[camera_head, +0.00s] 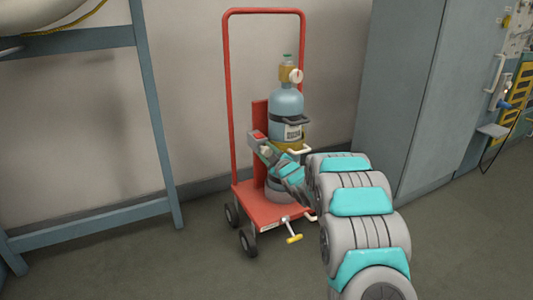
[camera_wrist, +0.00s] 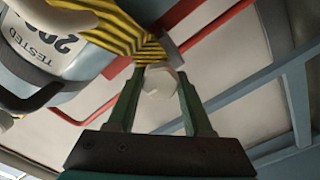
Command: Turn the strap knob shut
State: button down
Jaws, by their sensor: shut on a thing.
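The strap knob (camera_wrist: 160,80) is a pale, faceted knob between the two green fingers of my gripper (camera_wrist: 160,98) in the wrist view. My gripper is shut on it. In the head view my gripper (camera_head: 266,151) reaches the left side of the blue-grey cylinder (camera_head: 286,101), which stands upright on a red cart (camera_head: 269,209). A yellow-and-black striped strap (camera_wrist: 122,33) runs behind the knob in the wrist view. The knob's turn position cannot be told, and my arm and gripper hide part of the lower cylinder.
A brass valve with a gauge (camera_head: 295,75) tops the cylinder. A yellow-ended handle (camera_head: 294,239) sticks out at the cart's front. A blue-grey frame (camera_head: 154,110) stands left and a grey cabinet (camera_head: 410,100) right. The floor in front is clear.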

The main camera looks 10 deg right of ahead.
jog(key=shift+c, duration=1.5)
grip_release()
jog(key=v, duration=0.7)
jog(key=shift+s+p, duration=0.3)
jog(key=shift+s, duration=0.1)
